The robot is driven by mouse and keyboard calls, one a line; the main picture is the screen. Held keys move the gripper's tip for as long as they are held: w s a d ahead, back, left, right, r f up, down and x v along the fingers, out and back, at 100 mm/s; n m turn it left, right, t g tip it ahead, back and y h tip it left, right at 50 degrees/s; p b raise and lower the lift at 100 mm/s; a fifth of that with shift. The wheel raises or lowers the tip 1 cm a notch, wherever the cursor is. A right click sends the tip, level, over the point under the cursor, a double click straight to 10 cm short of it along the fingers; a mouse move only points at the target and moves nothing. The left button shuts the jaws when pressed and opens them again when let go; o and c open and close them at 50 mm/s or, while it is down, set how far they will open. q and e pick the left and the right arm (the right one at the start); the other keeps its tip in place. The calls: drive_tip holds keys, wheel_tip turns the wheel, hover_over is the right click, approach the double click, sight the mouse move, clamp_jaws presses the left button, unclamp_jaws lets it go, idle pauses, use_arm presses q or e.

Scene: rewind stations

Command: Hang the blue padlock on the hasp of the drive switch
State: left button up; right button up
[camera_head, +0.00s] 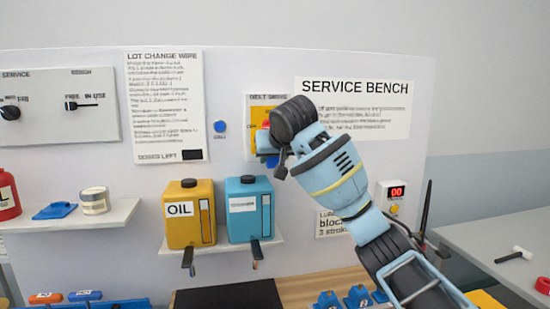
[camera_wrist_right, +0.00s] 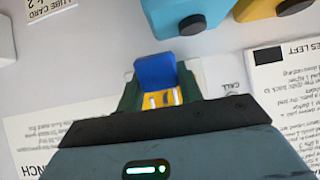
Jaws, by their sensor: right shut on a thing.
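The drive switch (camera_head: 258,113) is a yellow plate with a red part on a white panel on the upright board. My right gripper (camera_head: 275,160) is in front of its lower right side and hides much of it, including the hasp. The right wrist view shows the gripper (camera_wrist_right: 157,92) shut on the blue padlock (camera_wrist_right: 155,73), which sticks out beyond the dark fingers. A bit of the blue padlock also shows in the head view (camera_head: 271,160). I cannot tell whether it touches the hasp. My left gripper is out of view.
An orange OIL canister (camera_head: 188,213) and a blue canister (camera_head: 249,209) stand on a shelf below the switch. A blue call button (camera_head: 220,126) is left of the switch. A counter box (camera_head: 391,195) is at the right. Several blue blocks (camera_head: 357,296) sit below.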

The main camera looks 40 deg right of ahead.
drive_tip(key=shift+w+d+f, duration=0.15)
drive_tip(key=shift+w+d, duration=0.15)
drive_tip(key=shift+w, duration=0.25)
drive_tip(key=shift+w+d+f, duration=0.3)
drive_tip(key=shift+w+f, duration=0.05)
drive_tip(key=shift+w, duration=0.1)
drive_tip(key=o, duration=1.1)
drive_tip(key=shift+v, duration=3.9)
drive_tip(key=shift+f, duration=0.15)
